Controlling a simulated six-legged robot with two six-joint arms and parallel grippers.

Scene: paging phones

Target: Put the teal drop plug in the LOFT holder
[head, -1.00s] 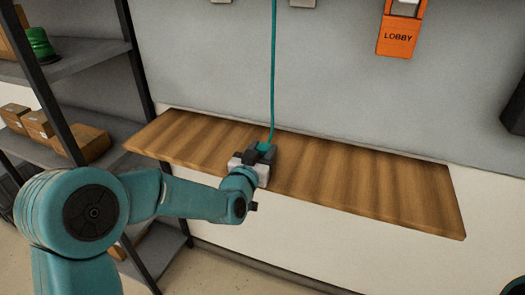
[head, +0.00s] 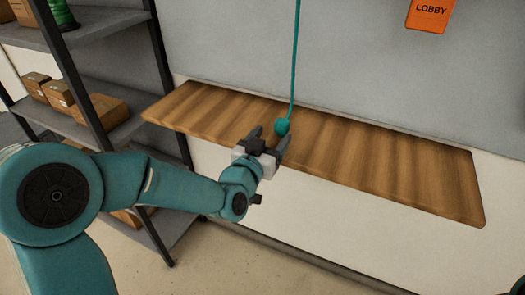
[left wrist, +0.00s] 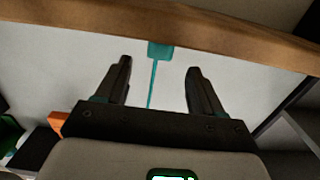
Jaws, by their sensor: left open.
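The teal drop plug (head: 282,126) is at the lower end of a teal cord (head: 294,60) in the head view, in front of the wooden shelf. My left gripper (head: 269,138) is open, its fingers pointing at the plug. In the left wrist view the plug (left wrist: 160,50) shows just beyond and between the tips of the two spread fingers (left wrist: 159,66), with no visible contact. No holder labelled LOFT shows in either view. My right gripper is not in view.
The wooden shelf (head: 400,165) is bare. An orange holder labelled LOBBY (head: 430,12) is on the wall at the top right. A dark rack (head: 95,80) with cardboard boxes (head: 95,112) stands at the left.

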